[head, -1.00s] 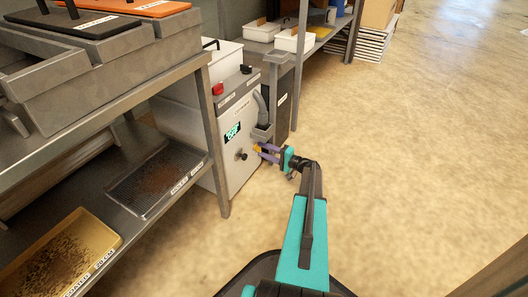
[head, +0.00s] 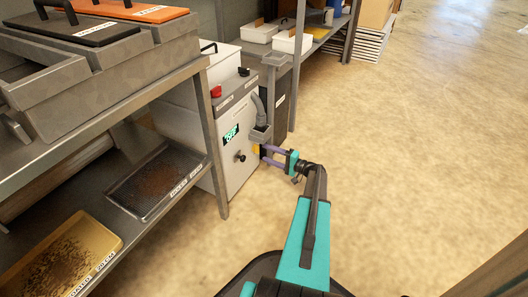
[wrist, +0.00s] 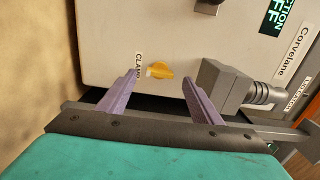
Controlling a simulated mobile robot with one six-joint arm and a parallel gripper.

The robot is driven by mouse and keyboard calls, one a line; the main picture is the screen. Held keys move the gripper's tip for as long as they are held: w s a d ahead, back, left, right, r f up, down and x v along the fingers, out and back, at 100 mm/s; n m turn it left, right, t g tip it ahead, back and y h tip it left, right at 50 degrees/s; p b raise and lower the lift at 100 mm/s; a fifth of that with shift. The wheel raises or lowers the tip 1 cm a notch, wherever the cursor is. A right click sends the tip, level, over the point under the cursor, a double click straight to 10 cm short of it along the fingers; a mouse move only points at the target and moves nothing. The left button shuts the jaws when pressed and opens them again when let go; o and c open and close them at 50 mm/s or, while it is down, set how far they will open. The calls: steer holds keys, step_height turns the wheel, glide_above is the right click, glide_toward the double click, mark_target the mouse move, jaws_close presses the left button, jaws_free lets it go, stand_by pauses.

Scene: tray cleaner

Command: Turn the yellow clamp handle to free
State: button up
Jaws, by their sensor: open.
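The yellow clamp handle (wrist: 160,70) is on the pale machine panel in the wrist view, beside a label reading "CLAMP". In the head view only a bit of yellow (head: 262,150) shows at the fingertips. My gripper (wrist: 160,78) is open, with one purple finger on each side of the handle in the picture. A gap shows between each finger and the handle, and I see no contact. In the head view my gripper (head: 268,155) reaches the machine's right-hand side from the right.
The grey machine (head: 228,165) has a display (head: 231,134) reading "OFF" and a dark knob (head: 240,156). A grey fitting with a hose (wrist: 225,83) sits close to the right finger. A shelf rack (head: 215,150) stands left; the floor at right is clear.

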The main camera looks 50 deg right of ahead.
steer(key=p+v, duration=0.3)
steer(key=v, duration=0.7)
steer(key=shift+s, duration=0.15)
steer(key=shift+s, duration=0.1)
